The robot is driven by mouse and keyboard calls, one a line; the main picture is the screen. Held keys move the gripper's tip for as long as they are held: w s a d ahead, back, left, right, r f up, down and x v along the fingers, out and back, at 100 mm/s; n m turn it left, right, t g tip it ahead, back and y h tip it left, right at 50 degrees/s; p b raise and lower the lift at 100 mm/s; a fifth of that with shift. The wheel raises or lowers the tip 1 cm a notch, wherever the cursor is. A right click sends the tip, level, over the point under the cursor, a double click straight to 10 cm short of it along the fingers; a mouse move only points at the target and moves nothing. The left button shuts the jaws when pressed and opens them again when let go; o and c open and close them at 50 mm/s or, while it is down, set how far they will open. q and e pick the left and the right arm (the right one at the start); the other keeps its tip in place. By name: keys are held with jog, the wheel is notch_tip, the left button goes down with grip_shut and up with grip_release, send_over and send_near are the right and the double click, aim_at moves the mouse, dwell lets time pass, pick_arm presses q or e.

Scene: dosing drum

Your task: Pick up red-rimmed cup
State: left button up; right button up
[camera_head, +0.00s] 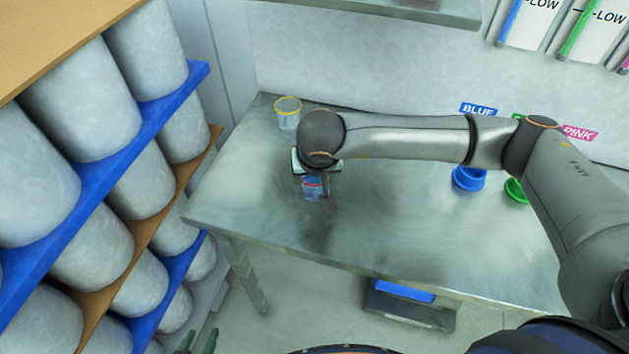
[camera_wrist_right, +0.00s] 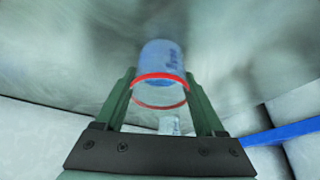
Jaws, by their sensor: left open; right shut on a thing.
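The red-rimmed cup (camera_wrist_right: 160,88) is between the two green fingers of my right gripper (camera_wrist_right: 160,78) in the right wrist view. It is clear, with a bright red rim and a blue section with dark lettering. In the head view the cup (camera_head: 312,188) shows at the left part of the metal table, partly hidden by my right gripper (camera_head: 316,176) above it. My right gripper is shut on the cup. I cannot tell if the cup touches the table. My left gripper (camera_head: 198,341) shows only its green fingertips at the bottom edge, apart and empty, away from the table.
A yellow-rimmed cup (camera_head: 288,113) stands at the table's (camera_head: 400,225) back left corner. A blue container (camera_head: 469,178) and a green one (camera_head: 516,190) stand at the right, near BLUE (camera_head: 478,110) and PINK (camera_head: 580,134) labels. A rack of grey drums (camera_head: 92,95) fills the left. The table's front middle is clear.

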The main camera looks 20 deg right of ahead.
jog(key=c, duration=0.6)
jog(key=shift+r, duration=0.2)
jog(key=shift+r+b, duration=0.4)
jog(key=shift+r, duration=0.65)
jog(key=s+a+r+b, duration=0.2)
jog(key=s+a+r, duration=0.5)
jog(key=s+r, duration=0.3)
jog(key=shift+s+a+r, duration=0.2)
jog(key=shift+s+r, duration=0.1)
jog(key=shift+s, duration=0.6)
